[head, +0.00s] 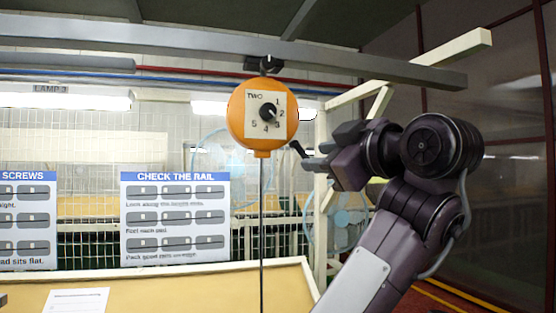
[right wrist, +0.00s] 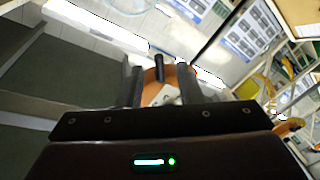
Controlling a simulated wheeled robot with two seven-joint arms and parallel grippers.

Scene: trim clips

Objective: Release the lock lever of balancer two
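Balancer two (head: 235,115) is an orange round housing hanging from the overhead rail, with a white dial plate marked TWO and numbers; its dark pointer is near 2. A cable runs down from it. A short black lever (head: 296,148) shows at its lower right, close to my right gripper (head: 312,160). In the right wrist view a black lever end (right wrist: 159,68) stands between the two fingers of my right gripper (right wrist: 160,86), with gaps on both sides. The fingers are open. The orange housing (right wrist: 150,88) is partly hidden behind them. My left gripper is not in view.
The grey overhead rail (head: 180,40) crosses above the balancer. A bench (head: 200,284) with a paper sheet (head: 78,301) lies below. A CHECK THE RAIL board (head: 175,218) and a SCREWS board (head: 28,222) stand behind it. A pale wooden frame (head: 322,225) stands behind my right arm.

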